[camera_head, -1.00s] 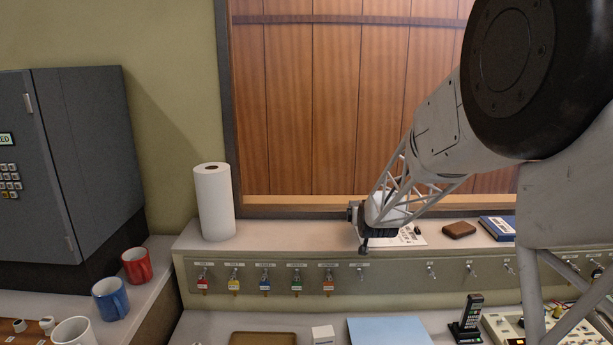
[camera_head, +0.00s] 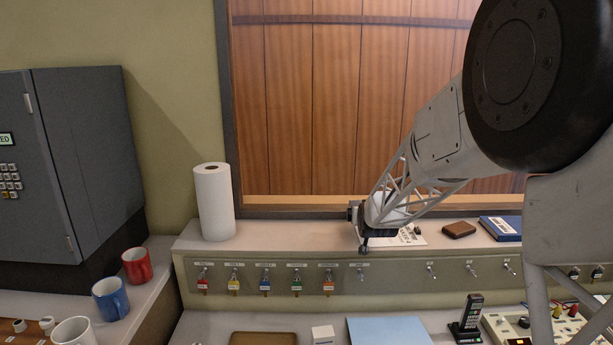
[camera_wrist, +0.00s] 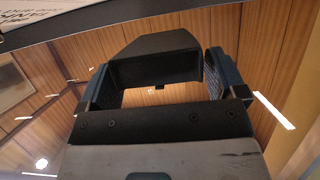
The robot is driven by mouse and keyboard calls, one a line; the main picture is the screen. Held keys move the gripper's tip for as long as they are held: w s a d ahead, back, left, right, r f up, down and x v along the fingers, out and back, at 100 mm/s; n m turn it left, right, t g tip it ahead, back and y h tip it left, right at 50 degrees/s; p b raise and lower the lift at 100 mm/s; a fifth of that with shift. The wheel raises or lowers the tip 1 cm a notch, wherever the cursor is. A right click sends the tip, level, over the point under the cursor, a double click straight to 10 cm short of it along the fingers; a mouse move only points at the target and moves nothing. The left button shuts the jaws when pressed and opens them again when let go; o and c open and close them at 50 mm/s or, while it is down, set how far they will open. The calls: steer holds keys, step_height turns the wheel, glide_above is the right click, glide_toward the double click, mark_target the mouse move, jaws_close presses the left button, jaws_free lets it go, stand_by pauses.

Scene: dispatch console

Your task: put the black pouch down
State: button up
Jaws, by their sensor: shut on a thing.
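My gripper (camera_head: 362,232) is over the ledge below the wood-panelled window, just above the row of key hooks. In the wrist view my gripper (camera_wrist: 157,80) has a finger on each side of a black, boxy thing, which I take to be the black pouch (camera_wrist: 155,45). It is shut on the pouch. In the head view the pouch is too small and dark to tell apart from the gripper, and I cannot tell whether it touches the ledge.
A printed sheet (camera_head: 410,238) lies on the ledge (camera_head: 290,235) beside my gripper. A brown wallet (camera_head: 458,230) and a blue binder (camera_head: 500,228) are to its right. A paper roll (camera_head: 214,203) stands at the left. The ledge between roll and gripper is clear.

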steer(key=shift+r, duration=0.15)
step_height(320, 180, up, 5)
steer(key=shift+s+a+r, duration=0.1)
steer(key=s+a+r+n+y, duration=0.15)
steer(key=s+a, duration=0.25)
steer(key=s, duration=0.5)
steer(key=s+a+r+y, duration=0.1)
steer(key=s+a+r, duration=0.25)
steer(key=s, duration=0.55)
steer(key=s+a+f+n+g+y, duration=0.1)
steer(key=s+a+f, duration=0.2)
steer(key=s, duration=1.2)
steer(key=s+a+f+n+y, duration=0.2)
steer(key=s+f, duration=0.1)
steer(key=s, duration=1.2)
step_height(320, 180, down, 27)
steer(key=shift+w, duration=0.15)
steer(key=shift+h, duration=0.25)
steer(key=shift+f, duration=1.9)
